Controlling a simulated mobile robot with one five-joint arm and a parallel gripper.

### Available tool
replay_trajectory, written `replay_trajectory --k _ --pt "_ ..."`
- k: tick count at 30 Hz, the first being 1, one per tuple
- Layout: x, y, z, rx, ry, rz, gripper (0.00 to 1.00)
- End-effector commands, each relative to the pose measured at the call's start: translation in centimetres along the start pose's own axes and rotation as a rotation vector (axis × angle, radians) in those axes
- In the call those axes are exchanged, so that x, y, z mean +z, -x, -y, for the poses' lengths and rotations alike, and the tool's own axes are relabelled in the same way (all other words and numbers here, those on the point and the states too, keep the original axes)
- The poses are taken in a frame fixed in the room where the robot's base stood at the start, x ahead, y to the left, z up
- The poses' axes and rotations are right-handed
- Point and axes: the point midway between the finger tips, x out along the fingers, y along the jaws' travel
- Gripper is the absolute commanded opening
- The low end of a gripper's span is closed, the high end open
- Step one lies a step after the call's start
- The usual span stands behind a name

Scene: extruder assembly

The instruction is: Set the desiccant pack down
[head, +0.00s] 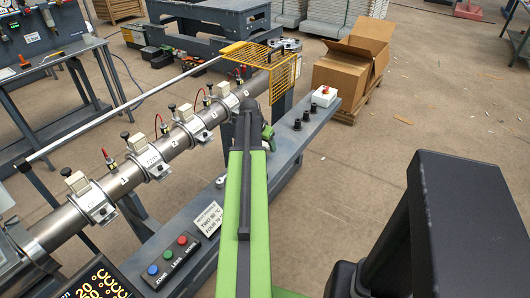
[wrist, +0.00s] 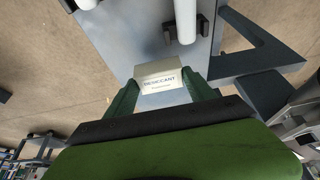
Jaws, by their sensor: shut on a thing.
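The desiccant pack (wrist: 158,82) is a small pale block with a white label reading DESICCANT. It shows in the wrist view between the green fingers of my gripper (wrist: 162,90), which is shut on it. A grey surface (wrist: 140,42) lies beyond the pack in that view. I cannot tell whether the pack touches this surface. In the head view my green arm reaches forward over the long grey bench (head: 284,150). The pack cannot be made out there, and my arm hides much of the gripper.
The steel extruder barrel (head: 182,137) with numbered zones runs along the bench's left, with a yellow mesh guard (head: 283,80) at its far end.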

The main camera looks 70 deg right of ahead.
Motion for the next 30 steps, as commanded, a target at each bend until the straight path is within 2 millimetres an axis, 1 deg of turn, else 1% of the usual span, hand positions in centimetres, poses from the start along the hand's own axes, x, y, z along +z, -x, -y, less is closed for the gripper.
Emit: replay_trajectory --k 1,3,5,13,17,18,22,30 --pt "0.6 -1.4 0.0 0.0 0.0 0.0 0.22" --pt "1.1 -2.7 0.0 0.0 0.0 0.0 0.22" --pt "1.4 -3.4 0.0 0.0 0.0 0.0 0.22" --pt "1.3 -3.1 0.0 0.0 0.001 0.0 0.22" --pt "1.5 -3.6 0.0 -0.001 0.001 0.0 0.22" --pt "1.5 -3.5 0.0 -0.001 0.001 0.0 0.67" --pt "1.4 -3.4 0.0 -0.001 0.001 0.0 0.84" --pt "1.5 -3.4 0.1 -0.001 0.002 0.0 0.85"
